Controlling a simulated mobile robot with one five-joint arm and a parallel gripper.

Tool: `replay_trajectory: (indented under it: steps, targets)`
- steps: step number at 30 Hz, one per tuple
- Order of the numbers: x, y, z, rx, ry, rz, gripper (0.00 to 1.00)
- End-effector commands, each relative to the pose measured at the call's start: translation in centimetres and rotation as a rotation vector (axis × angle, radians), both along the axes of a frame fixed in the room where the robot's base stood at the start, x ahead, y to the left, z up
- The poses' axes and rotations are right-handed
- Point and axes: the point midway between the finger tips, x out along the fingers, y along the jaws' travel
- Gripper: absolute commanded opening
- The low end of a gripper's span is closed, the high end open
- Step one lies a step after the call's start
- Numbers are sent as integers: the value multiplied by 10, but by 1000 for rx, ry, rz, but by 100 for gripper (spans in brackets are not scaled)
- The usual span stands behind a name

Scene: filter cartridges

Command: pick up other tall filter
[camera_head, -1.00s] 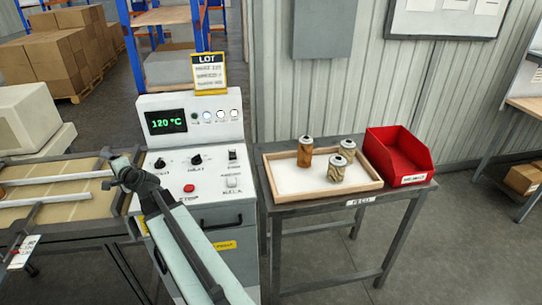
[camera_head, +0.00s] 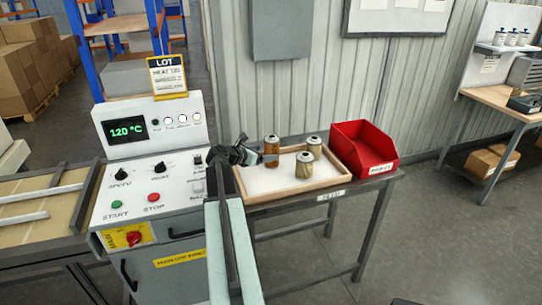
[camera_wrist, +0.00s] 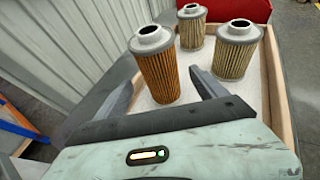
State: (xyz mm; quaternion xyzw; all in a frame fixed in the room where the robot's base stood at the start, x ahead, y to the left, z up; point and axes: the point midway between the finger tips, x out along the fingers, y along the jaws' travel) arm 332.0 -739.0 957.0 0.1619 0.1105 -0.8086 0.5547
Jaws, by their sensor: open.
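A tall orange-brown filter (camera_head: 271,151) with a grey metal cap stands upright at the left side of a shallow wooden tray (camera_head: 284,202). In the wrist view this filter (camera_wrist: 160,75) stands just ahead of and roughly between my two fingers. Two beige pleated filters stand to its right in the tray: a nearer one (camera_head: 304,168) and a farther one (camera_head: 314,148). They also show in the wrist view, one at the right (camera_wrist: 235,55) and one farther back (camera_wrist: 192,32). My gripper (camera_head: 262,157) is open and empty at the tray's left edge.
A red bin (camera_head: 365,150) stands right of the tray on the grey table (camera_head: 340,199). A control console (camera_head: 155,180) reading 120 °C is left of the tray, beside a conveyor. A corrugated wall (camera_head: 230,90) rises behind.

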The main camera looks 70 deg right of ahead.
Motion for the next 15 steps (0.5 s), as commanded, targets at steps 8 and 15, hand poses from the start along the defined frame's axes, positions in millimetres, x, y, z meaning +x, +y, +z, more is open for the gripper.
replay_trajectory:
  steps: [8,15]
  targets:
    - [-6,-16,-11,-1,1,2,81]
    - [-19,-48,-26,-1,1,4,81]
